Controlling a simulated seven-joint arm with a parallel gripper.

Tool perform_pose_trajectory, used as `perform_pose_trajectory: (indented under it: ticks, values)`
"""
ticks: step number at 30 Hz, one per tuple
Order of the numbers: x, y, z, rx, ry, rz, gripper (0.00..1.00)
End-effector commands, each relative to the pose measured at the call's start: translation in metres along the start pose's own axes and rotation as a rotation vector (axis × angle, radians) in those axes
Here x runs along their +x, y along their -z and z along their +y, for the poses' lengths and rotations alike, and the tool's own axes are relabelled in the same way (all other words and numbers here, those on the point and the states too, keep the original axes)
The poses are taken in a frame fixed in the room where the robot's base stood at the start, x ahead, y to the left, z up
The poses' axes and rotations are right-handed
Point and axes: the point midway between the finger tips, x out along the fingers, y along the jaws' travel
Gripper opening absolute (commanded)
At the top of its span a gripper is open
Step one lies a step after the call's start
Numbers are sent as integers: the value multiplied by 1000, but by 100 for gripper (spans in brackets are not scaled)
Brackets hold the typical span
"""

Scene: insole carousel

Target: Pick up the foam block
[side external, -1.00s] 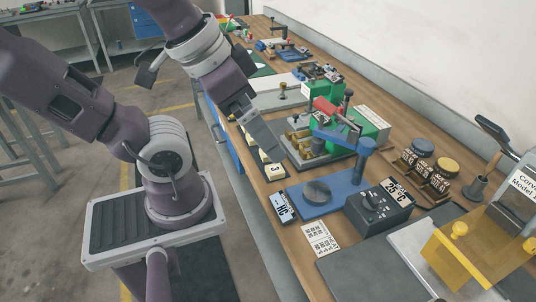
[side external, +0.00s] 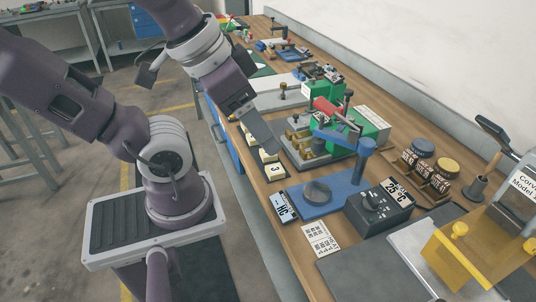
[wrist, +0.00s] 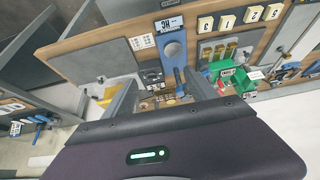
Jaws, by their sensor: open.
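My gripper (side external: 264,136) is over the bench's near edge in the side external view, above a row of cream numbered blocks (side external: 273,171). In the wrist view my gripper (wrist: 165,92) has its two grey fingers apart with nothing held between them. The cream blocks (wrist: 228,20) form a row along the bench edge at the top of the wrist view, away from the fingers. I cannot tell for sure which thing is the foam block.
A blue press (side external: 330,192) with a round pad stands near a dark control box (side external: 378,212). A green fixture with a red handle (side external: 325,106) stands behind the cream blocks. A yellow guard (side external: 450,262) is at the right. Grey mats (side external: 345,274) lie at the front.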

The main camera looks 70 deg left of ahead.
Motion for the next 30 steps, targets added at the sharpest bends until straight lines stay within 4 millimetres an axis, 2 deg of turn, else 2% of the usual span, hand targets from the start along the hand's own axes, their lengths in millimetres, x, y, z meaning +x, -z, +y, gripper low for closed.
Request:
perform_pose_trajectory:
  ticks: [5,8,11,14,21,27,30]
  values:
    - [0,0,0,1,1,-1,66]
    - [10,-2,-7,41,32,-73,66]
    - [37,-8,-29,172,122,-268,66]
    - [70,-14,-59,375,240,-502,66]
    - [154,-13,-124,983,486,-958,66]
    - [234,-13,-152,1510,598,-1179,66]
    - [259,-16,-157,1661,614,-1217,66]
